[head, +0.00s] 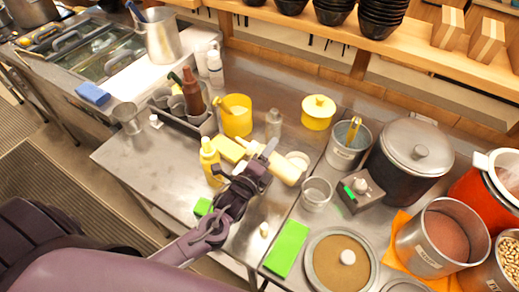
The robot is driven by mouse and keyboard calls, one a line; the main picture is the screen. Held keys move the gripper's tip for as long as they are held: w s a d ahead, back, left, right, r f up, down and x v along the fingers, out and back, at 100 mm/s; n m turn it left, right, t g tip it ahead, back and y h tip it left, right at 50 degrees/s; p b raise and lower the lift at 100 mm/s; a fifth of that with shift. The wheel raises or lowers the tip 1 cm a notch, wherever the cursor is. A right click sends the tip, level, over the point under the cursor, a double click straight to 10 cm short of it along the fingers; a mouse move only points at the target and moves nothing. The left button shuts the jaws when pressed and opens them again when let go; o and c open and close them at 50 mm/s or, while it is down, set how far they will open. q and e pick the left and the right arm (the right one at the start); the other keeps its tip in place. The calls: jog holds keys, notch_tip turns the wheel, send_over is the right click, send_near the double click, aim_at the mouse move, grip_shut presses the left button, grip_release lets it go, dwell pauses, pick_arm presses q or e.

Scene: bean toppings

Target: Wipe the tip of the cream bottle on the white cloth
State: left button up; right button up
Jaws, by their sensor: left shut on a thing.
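My left gripper (256,172) reaches over the middle of the steel counter. It is shut on a pale cream-coloured bottle (286,173), which looks tilted, and the dark jaws hide part of it. A grey pointed piece shows just above the jaws; I cannot tell whether it is the bottle's tip. A flat white sheet (137,82), possibly the white cloth, lies at the back left beside the sink, well apart from the gripper. My right gripper is not in view.
A yellow squeeze bottle (210,163) and a yellow block (228,149) stand close left of the gripper. Behind are a yellow tub (236,117) and a grey caddy (188,119). A glass (316,194) and a steel pot (347,145) are to the right. The counter's front left is clear.

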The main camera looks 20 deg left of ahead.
pick_arm(q)
jog(key=shift+s+d+f+n+b, duration=0.1)
jog(key=shift+d+f+n+b, duration=0.75)
jog(key=shift+n, duration=0.35)
jog(key=shift+d+r+n, duration=0.1)
jog(key=shift+r+n, duration=0.3)
jog(key=shift+n, duration=0.4)
jog(key=n, duration=0.1)
jog(key=n+b, duration=0.1)
jog(key=n, duration=0.1)
jog(key=a+n+b, duration=0.1)
jog(key=n, duration=0.1)
jog(key=shift+r, duration=0.35)
jog(key=shift+r+n+p, duration=0.2)
jog(key=shift+n+p, duration=0.1)
jog(key=shift+n, duration=0.8)
jog(key=n, duration=0.3)
jog(key=f+n+p, duration=0.1)
jog(key=n, duration=0.1)
jog(key=shift+d+n, duration=0.3)
jog(key=shift+d, duration=0.05)
jog(key=shift+w+a+f, duration=0.1)
jog(key=shift+w+a, duration=0.1)
jog(key=shift+a, duration=1.1)
jog(key=shift+w+a+f, duration=0.1)
jog(key=shift+w+a, duration=0.05)
jog(key=shift+a, duration=1.1)
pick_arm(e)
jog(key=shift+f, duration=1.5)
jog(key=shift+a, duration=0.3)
